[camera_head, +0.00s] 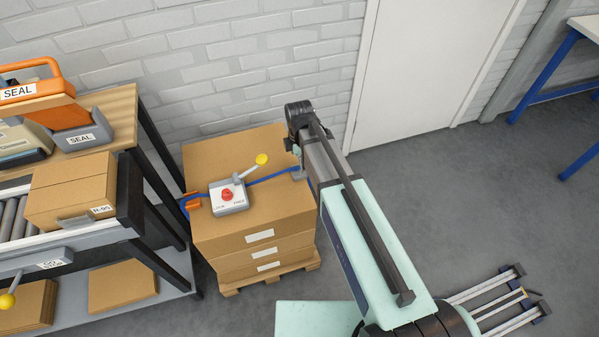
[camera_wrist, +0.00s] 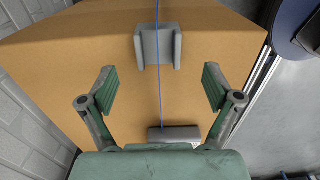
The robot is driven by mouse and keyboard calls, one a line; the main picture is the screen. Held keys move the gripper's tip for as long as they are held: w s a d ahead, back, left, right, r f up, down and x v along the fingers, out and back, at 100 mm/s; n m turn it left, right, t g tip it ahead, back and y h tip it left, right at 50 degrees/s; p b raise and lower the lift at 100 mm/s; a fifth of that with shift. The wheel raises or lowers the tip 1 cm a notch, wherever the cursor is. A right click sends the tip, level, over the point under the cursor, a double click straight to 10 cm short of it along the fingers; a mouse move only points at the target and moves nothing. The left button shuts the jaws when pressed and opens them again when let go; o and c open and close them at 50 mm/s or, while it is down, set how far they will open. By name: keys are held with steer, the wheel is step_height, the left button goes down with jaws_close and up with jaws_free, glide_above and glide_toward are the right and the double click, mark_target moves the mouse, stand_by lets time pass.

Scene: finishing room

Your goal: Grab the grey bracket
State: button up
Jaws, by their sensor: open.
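The grey bracket (camera_wrist: 158,46) is U-shaped in the wrist view. It sits over the far edge of a cardboard carton (camera_wrist: 60,60), where a thin blue strap (camera_wrist: 157,90) crosses. In the head view the bracket (camera_head: 298,174) shows small at the carton's right edge, partly beside my arm. My gripper (camera_wrist: 158,85) is open and empty. Its green-padded fingers stand wide apart on either side of the strap. In the wrist view the bracket lies beyond the fingertips, about midway between them, with no visible contact.
A lever unit (camera_head: 230,197) with a red button and yellow knob sits on the carton stack (camera_head: 240,235) along the strap. A roller conveyor (camera_head: 60,240) and bench (camera_head: 120,105) stand left. The brick wall (camera_head: 230,60) is close behind. Open floor (camera_head: 450,190) lies right.

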mark_target(298, 174)
steer(key=shift+w+f+p, duration=0.15)
steer(key=shift+f+p, duration=0.35)
steer(key=shift+f, duration=2.1)
steer(key=c, duration=1.1)
